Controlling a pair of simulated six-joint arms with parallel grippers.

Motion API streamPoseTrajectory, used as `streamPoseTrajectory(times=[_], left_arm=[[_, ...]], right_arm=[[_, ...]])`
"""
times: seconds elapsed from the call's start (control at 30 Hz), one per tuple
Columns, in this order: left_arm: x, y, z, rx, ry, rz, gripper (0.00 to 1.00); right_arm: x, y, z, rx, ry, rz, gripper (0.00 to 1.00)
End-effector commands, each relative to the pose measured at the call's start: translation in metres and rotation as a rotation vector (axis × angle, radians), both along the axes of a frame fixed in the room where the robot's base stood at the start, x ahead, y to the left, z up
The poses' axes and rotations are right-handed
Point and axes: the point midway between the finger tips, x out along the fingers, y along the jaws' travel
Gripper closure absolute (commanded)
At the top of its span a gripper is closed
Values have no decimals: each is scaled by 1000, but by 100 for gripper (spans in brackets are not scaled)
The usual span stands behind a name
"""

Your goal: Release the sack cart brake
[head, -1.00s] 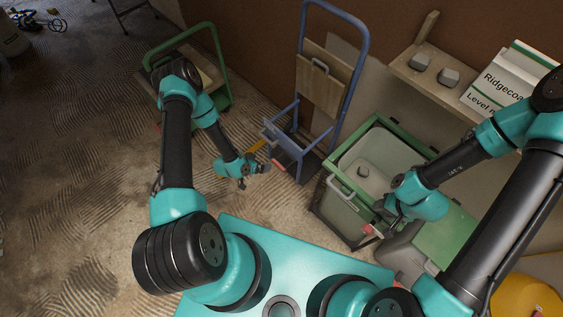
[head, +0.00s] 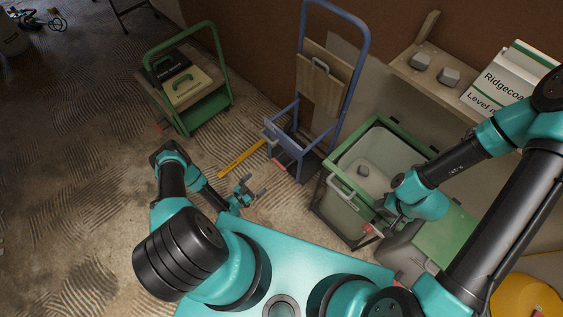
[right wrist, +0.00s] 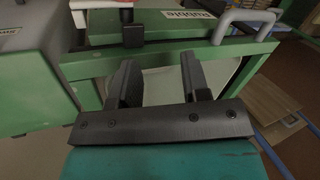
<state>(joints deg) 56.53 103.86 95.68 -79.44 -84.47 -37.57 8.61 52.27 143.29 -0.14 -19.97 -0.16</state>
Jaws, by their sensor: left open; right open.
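The blue sack cart (head: 362,65) stands upright against the brown wall, with wooden boards (head: 322,85) on it. A small red-ended lever (head: 279,166), which looks like its brake, sits low at the left of its base; its exact setting is too small to tell. My left gripper (head: 252,191) is open and empty over the floor, in front of and left of that lever, apart from it. My right gripper (head: 377,220) is at the green-framed rubble bin. In the right wrist view it is open (right wrist: 157,75), with nothing clearly between its fingers, facing the bin's green rim.
The rubble bin (head: 345,205) stands right of the sack cart and has its own red-ended lever (head: 371,229). A green trolley (head: 205,112) with cases stands at the back left. A yellow bar (head: 241,159) lies on the floor. A shelf (head: 400,68) juts from the wall.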

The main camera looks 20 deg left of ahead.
Motion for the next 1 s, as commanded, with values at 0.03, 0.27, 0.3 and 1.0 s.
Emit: streamPoseTrajectory(times=[0.03, 0.27, 0.3, 1.0], left_arm=[[0, 0, 0, 0, 0, 0, 0], [7, -4, 0, 0, 1, -3, 0], [10, -5, 0, 0, 1, -3, 0], [93, -47, 0, 1, 2, -4, 0]], right_arm=[[0, 0, 0, 0, 0, 0, 57], [0, 0, 0, 0, 0, 0, 57], [0, 0, 0, 0, 0, 0, 57], [0, 0, 0, 0, 0, 0, 57]])
